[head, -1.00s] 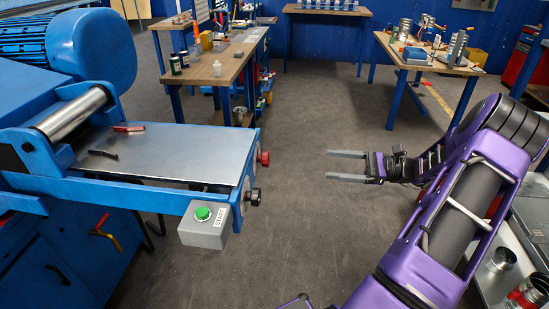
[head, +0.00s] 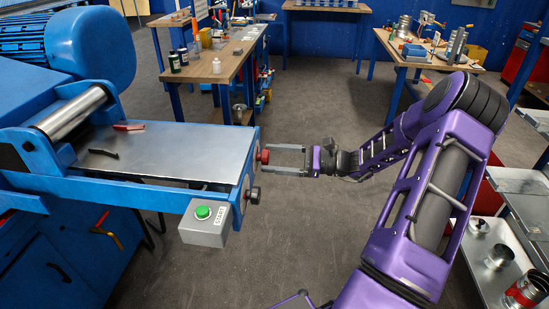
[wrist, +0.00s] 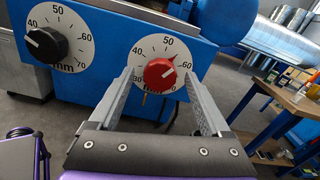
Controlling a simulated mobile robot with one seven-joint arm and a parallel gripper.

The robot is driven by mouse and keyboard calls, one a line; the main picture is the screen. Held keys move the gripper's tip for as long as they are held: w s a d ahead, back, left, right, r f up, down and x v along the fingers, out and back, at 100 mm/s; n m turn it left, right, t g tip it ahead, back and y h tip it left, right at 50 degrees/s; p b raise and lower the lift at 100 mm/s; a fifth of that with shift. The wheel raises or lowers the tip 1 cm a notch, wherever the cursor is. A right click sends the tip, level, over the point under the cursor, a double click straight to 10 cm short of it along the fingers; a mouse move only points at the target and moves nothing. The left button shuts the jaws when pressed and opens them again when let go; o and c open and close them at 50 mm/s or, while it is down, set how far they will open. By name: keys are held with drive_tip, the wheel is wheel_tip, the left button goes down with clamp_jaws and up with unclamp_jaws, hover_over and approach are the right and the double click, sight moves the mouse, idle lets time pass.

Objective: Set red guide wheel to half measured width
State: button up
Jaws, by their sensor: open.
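The red guide wheel (head: 264,156) sits on the end of the blue machine's bed in the head view. In the wrist view the red wheel (wrist: 160,74) is at the centre of a white round scale (wrist: 181,52) with numbers from 30 upward. My gripper (head: 270,160) is open and level with the wheel. In the wrist view my gripper's fingertips (wrist: 159,76) stand left and right of the wheel, with gaps visible. I cannot tell how far they reach past its face.
A black wheel (wrist: 46,44) with its own scale sits left of the red one, its white mark near 40. A grey box with a green start button (head: 203,212) hangs below the bed. A red item (head: 128,127) and a black item (head: 104,153) lie on the bed.

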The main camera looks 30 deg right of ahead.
clamp_jaws()
idle(0.4)
drive_tip(key=shift+n, duration=0.3)
drive_tip(key=shift+n+b, duration=5.5)
drive_tip(key=shift+n, duration=3.6)
